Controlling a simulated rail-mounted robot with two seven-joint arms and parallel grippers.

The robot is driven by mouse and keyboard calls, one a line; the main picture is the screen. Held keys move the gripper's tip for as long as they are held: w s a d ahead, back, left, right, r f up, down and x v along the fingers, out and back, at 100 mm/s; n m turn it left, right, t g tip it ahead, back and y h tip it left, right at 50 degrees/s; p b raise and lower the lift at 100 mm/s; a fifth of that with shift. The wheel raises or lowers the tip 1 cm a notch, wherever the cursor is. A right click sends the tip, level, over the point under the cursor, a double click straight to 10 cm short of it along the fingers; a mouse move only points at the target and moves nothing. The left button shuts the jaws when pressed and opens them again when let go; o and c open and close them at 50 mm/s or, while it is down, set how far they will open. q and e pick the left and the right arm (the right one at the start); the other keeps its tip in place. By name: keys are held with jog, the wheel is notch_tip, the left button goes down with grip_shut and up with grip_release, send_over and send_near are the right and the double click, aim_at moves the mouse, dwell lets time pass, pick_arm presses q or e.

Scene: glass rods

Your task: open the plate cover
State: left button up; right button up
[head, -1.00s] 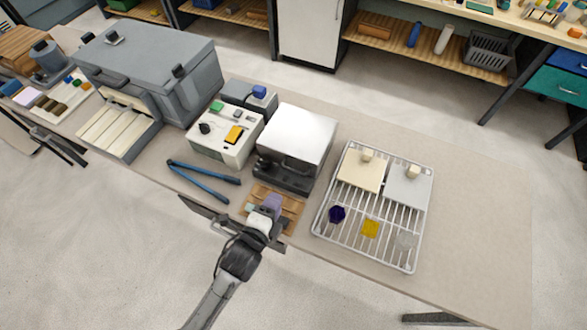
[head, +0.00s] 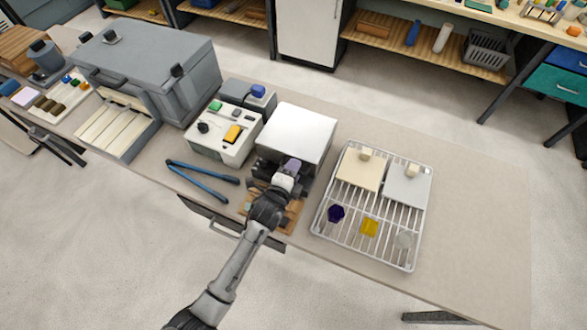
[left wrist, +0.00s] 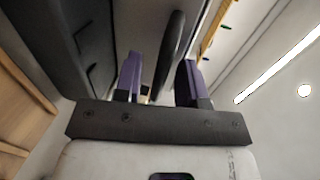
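The plate cover (head: 297,132) is a white, box-like lid on a dark unit in the middle of the table, and it looks shut. My left gripper (head: 291,165) is at the front of this unit and hides part of it. In the left wrist view, its two purple fingers (left wrist: 160,82) are apart. A dark, bar-like handle (left wrist: 172,50) shows between and beyond them, closer to the right finger; I cannot tell whether they touch. My right gripper is not in view.
A wooden board (head: 290,217) lies below my left wrist. Blue tongs (head: 203,181) and a control box (head: 225,133) are to the left. A wire rack (head: 342,233) with plates and small coloured pieces is to the right. The table's right end is clear.

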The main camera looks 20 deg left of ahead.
pick_arm(q)
jog(key=shift+w, duration=0.2)
jog(key=shift+c, duration=0.3)
grip_shut()
